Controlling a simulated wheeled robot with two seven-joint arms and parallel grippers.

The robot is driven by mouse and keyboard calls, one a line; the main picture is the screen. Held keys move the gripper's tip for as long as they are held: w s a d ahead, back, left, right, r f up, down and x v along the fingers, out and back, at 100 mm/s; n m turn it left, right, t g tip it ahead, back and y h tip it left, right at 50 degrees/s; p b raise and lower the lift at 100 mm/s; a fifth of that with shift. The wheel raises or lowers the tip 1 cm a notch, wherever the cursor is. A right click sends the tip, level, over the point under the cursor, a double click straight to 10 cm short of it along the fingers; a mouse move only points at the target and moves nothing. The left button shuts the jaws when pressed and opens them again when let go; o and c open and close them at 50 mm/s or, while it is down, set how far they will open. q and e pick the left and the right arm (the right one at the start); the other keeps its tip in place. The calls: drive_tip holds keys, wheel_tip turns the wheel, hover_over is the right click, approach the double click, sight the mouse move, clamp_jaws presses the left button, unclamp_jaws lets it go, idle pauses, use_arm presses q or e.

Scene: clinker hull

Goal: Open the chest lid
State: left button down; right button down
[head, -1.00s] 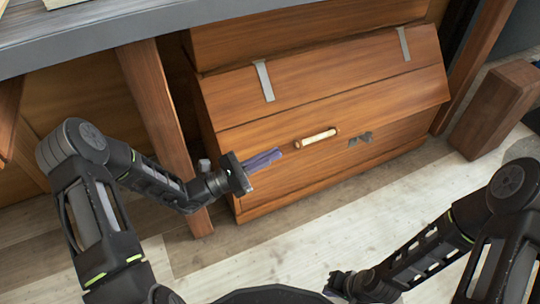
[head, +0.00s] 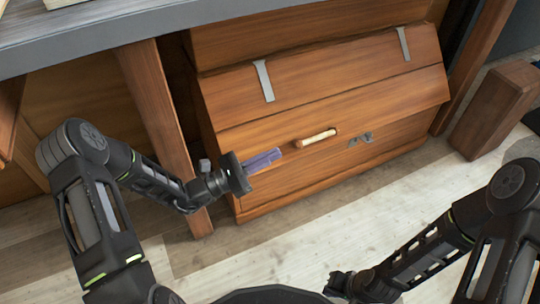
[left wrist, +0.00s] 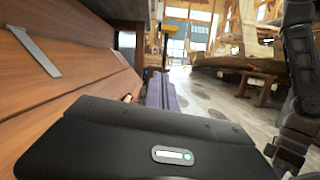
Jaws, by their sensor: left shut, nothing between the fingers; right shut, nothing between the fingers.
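The wooden chest (head: 345,160) stands below the grey bench, with its sloped lid (head: 340,105) down. Two grey straps cross the upper part of the lid. A pale bar handle (head: 316,137) sits at the lid's lower front edge; its end also shows in the left wrist view (left wrist: 127,98). My right gripper (head: 332,283) is low at the front, small and dark, away from the chest.
A wooden post (head: 165,130) stands left of the chest, behind my left forearm. The grey bench top (head: 120,25) overhangs at upper left. A wooden block (head: 495,110) stands to the right. The pale plank floor (head: 300,220) before the chest is clear.

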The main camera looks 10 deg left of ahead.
idle(0.3)
use_arm(q)
drive_tip(key=p+v, duration=0.1)
drive_tip(key=v, duration=0.7)
drive_tip(key=shift+p, duration=0.4)
